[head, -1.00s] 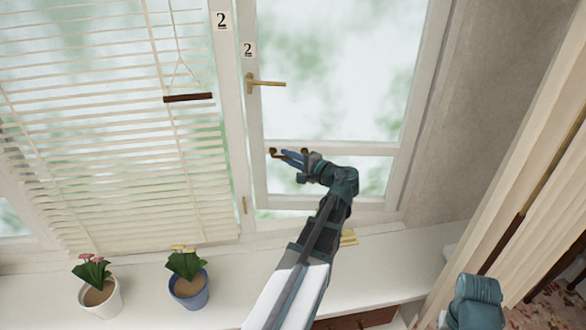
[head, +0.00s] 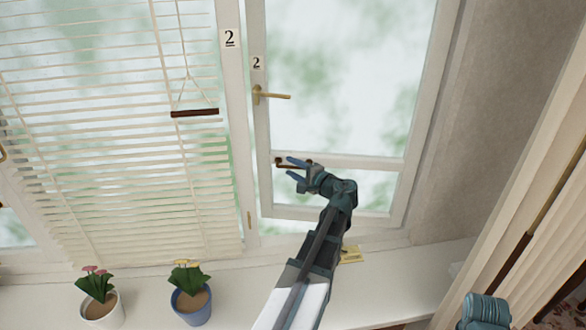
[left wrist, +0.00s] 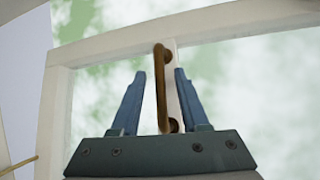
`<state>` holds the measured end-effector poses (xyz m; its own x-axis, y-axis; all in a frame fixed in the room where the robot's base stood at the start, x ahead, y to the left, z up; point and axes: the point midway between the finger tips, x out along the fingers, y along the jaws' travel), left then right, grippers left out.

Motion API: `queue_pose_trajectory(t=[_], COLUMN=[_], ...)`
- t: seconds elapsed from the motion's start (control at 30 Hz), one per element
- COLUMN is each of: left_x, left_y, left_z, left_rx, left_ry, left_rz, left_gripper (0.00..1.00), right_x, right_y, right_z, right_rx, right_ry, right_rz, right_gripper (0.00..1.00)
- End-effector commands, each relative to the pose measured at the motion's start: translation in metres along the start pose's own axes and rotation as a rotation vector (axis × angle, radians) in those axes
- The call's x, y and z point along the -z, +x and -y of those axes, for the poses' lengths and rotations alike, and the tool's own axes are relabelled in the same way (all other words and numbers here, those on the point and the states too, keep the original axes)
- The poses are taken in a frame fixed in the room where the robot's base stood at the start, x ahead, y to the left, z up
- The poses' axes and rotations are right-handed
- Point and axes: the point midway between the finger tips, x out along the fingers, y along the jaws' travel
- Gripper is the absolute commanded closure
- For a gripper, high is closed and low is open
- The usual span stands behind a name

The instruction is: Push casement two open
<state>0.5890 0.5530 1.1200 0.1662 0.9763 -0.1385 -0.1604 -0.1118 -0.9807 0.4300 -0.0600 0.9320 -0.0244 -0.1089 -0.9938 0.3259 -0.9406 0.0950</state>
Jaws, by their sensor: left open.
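Casement two (head: 420,130) is a white-framed window sash with a "2" label (head: 256,62) on its left stile. It stands slightly ajar, with a gap along its left side. Its brass lever handle (head: 272,94) points right, level. A bronze bar handle sits on its lower rail, partly hidden by my gripper in the head view; it shows clearly in the left wrist view (left wrist: 161,85). My left gripper (head: 289,167) is open, with one blue finger on either side of the bar, apart from it. My right gripper is out of view.
A slatted blind (head: 120,130) with a dark red pull bar (head: 195,113) hangs to the left. Potted flowers, one pot white (head: 103,310) and one blue (head: 191,307), stand on the sill (head: 400,270). A cream curtain (head: 520,170) hangs at the right.

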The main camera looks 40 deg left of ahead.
Motion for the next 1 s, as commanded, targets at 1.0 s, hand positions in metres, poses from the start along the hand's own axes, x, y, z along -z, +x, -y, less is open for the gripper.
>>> queue_pose_trajectory(t=[1.0], left_x=[0.000], left_y=[-0.138], left_z=[0.000], left_rx=[0.000], left_ry=[0.000], left_rz=[-0.001], left_gripper=[0.55], right_x=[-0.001], right_y=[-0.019], right_z=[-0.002], right_rx=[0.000], right_ry=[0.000], right_rz=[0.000], right_gripper=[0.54])
